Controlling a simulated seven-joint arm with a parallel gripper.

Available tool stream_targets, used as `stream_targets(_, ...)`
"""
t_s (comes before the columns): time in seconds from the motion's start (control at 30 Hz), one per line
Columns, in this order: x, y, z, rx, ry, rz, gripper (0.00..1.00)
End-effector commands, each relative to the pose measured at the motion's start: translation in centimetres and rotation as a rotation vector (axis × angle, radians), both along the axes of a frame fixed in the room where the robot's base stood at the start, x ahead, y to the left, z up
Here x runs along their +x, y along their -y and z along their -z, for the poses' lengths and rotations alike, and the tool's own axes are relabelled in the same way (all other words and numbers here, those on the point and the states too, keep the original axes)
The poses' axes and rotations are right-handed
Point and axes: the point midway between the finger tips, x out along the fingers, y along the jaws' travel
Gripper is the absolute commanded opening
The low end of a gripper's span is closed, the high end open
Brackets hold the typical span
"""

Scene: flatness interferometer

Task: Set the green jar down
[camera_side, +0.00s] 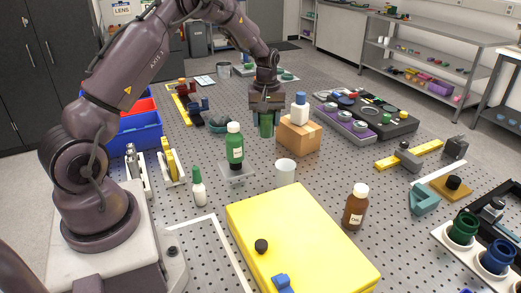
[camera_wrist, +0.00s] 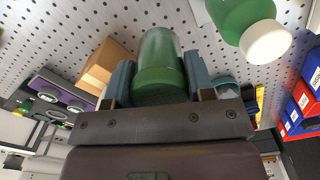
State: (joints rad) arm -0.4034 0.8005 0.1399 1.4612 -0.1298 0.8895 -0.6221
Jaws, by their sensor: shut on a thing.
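The green jar (camera_side: 266,126) is held upright below my gripper (camera_side: 266,116) in the side view. It also shows in the wrist view (camera_wrist: 160,62), between the two blue-grey fingers of my gripper (camera_wrist: 159,80). My gripper is shut on the jar, with a finger on each side. The jar is over the perforated table (camera_side: 330,178); I cannot tell whether its base touches the surface.
A cardboard box (camera_side: 298,138) with a white, blue-capped bottle (camera_side: 299,112) stands close right of the jar. A white cup (camera_side: 285,172) is in front. A teal object (camera_side: 218,125) lies left.

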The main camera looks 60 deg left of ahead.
Motion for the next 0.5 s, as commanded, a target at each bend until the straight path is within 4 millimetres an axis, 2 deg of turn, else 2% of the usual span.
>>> stream_targets(0.03,-0.2,-1.4,0.5,0.000,-0.001,-0.059,0.24)
stream_targets(0.1,-0.3,-2.6,0.8,0.001,0.000,-0.118,0.24)
stream_targets(0.2,-0.4,-3.5,1.6,0.000,-0.001,-0.163,0.24)
stream_targets(0.5,-0.5,-3.7,6.7,-0.001,-0.001,-0.173,0.24)
